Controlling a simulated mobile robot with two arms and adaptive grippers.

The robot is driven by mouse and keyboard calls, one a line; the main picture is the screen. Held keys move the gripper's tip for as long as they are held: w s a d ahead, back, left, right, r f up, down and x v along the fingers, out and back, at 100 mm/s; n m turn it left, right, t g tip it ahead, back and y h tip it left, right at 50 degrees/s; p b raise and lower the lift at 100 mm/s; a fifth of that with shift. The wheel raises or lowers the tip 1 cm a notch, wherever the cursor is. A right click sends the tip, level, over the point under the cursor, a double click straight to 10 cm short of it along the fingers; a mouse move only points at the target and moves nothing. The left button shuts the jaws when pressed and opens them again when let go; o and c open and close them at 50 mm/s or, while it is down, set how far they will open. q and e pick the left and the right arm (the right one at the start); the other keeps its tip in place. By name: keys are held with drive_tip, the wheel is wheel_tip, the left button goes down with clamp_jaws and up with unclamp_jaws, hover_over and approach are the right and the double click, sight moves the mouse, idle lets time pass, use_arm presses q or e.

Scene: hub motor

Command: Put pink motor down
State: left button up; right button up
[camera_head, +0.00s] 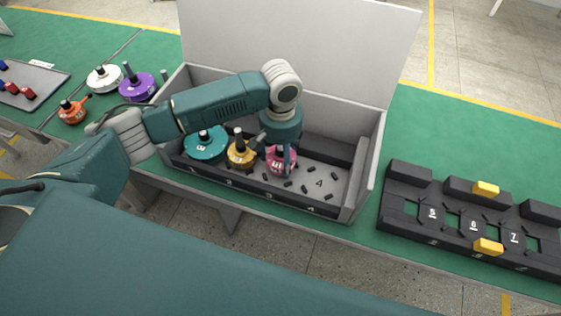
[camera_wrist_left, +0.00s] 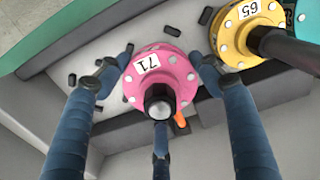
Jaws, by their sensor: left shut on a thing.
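The pink motor (camera_head: 284,168) is in the grey box, at the front middle, right of the yellow motor (camera_head: 240,154). The pink motor also shows in the left wrist view (camera_wrist_left: 183,80), with a label reading 71 and its shaft towards the camera. My left gripper (camera_head: 281,155) reaches down into the box over it and is shut on it. In the wrist view my left gripper's fingers (camera_wrist_left: 160,75) stand around the motor. Whether the motor touches the box floor cannot be told. My right gripper is not in view.
The grey box (camera_head: 360,190) has a raised lid and several small black pieces on its floor; its right part holds no motor. A teal motor (camera_head: 205,145) is at left. Purple (camera_head: 138,84), white (camera_head: 104,77) and orange (camera_head: 72,111) motors stand outside. A black fixture (camera_head: 410,180) is right.

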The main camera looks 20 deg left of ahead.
use_arm(q)
wheel_tip(320, 180, down, 2)
drive_tip(key=shift+f, duration=0.6)
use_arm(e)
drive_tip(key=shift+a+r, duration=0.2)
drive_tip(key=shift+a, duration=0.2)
use_arm(q)
drive_tip(key=o, duration=1.9)
drive_tip(key=shift+f, duration=0.1)
drive_tip(key=shift+c, duration=0.2)
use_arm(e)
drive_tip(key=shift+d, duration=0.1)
